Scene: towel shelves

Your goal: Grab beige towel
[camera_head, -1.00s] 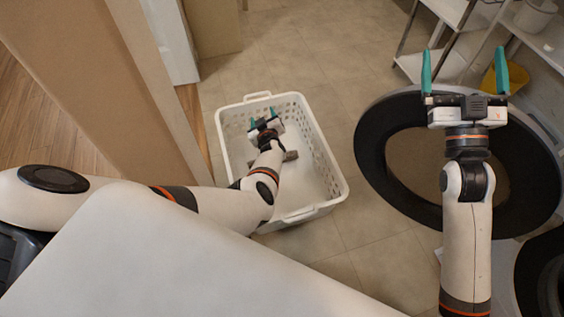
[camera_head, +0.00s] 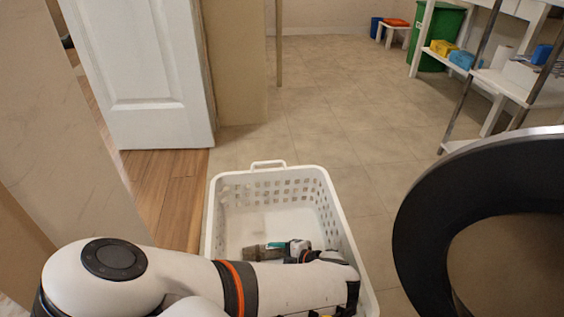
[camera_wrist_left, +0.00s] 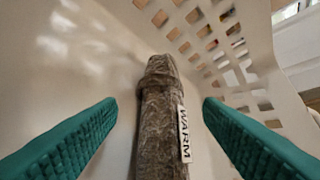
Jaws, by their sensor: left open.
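A rolled towel (camera_wrist_left: 160,125), grey-brown rather than clearly beige, lies in the white laundry basket (camera_head: 213,240). A white "WARM" label (camera_wrist_left: 184,134) is on its side. It also shows as a small brownish shape (camera_head: 252,253) in the head view. My left gripper (camera_head: 278,246) is down inside the basket beside the towel. In the left wrist view its teal fingers (camera_wrist_left: 160,110) are open, one on each side of the towel, with gaps between. My left forearm hides the near part of the basket. My right gripper is not in view.
A large black ring-shaped door (camera_head: 420,215) stands to the right of the basket. A white door (camera_head: 150,75) and beige walls are at the left. Shelves (camera_head: 530,85) and a green bin (camera_head: 440,35) are at the back right. The tiled floor behind the basket is clear.

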